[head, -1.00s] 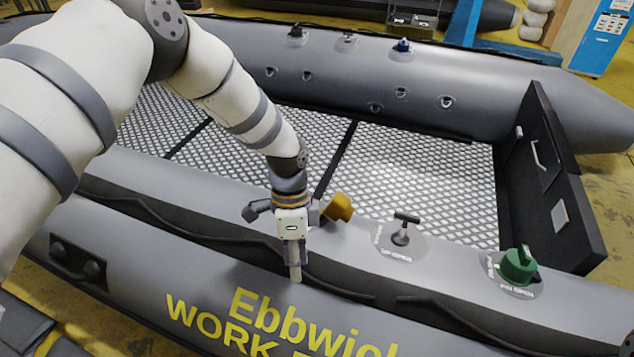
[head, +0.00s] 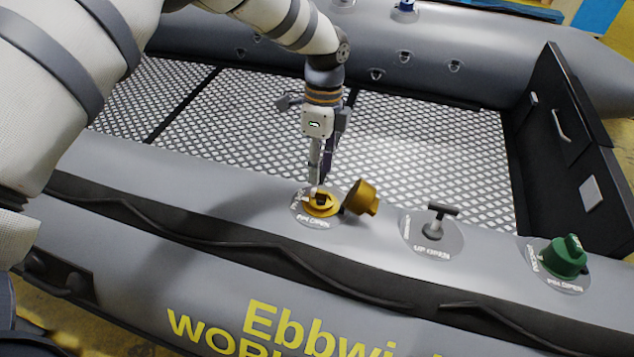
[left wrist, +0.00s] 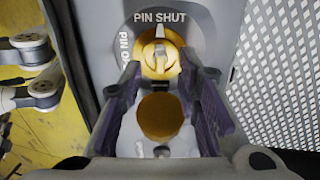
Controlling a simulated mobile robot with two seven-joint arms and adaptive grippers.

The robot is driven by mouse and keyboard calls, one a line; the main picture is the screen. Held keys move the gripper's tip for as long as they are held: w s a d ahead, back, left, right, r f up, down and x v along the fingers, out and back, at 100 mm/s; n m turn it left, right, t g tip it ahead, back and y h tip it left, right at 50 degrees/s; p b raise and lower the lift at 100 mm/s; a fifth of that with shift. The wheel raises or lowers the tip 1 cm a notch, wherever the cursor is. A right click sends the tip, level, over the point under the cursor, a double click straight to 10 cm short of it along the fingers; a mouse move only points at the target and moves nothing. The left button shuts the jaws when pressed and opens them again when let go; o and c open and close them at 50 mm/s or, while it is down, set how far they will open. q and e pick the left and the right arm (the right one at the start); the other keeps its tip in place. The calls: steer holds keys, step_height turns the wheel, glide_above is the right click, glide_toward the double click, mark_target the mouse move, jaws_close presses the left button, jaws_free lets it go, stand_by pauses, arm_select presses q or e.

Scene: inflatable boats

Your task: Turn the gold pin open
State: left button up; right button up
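The gold valve (head: 322,206) sits in a round plate on the boat's near tube, its gold cap (head: 362,198) off to the right side. In the left wrist view the gold pin (left wrist: 160,58) shows in the valve's middle, its pale mark toward the words PIN SHUT. A gold disc, likely the cap (left wrist: 160,116), lies between the fingers in that view. My left gripper (head: 321,182) points down over the valve. Its fingers (left wrist: 160,78) are apart on either side, with nothing visibly clamped. I cannot tell whether they touch the valve. My right gripper is not in view.
A black T-handle valve (head: 435,224) and a green-capped valve (head: 565,260) stand further right on the same tube. A black rope line (head: 270,254) runs along the tube's outer side. The patterned boat floor (head: 430,130) behind is clear.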

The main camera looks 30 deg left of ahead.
mark_target(316, 189)
arm_select(q)
steer(key=f, duration=0.2)
steer(key=s+f, duration=0.1)
steer(key=f, duration=0.2)
steer(key=shift+d, duration=0.1)
steer(key=shift+c, duration=0.6)
jaws_close()
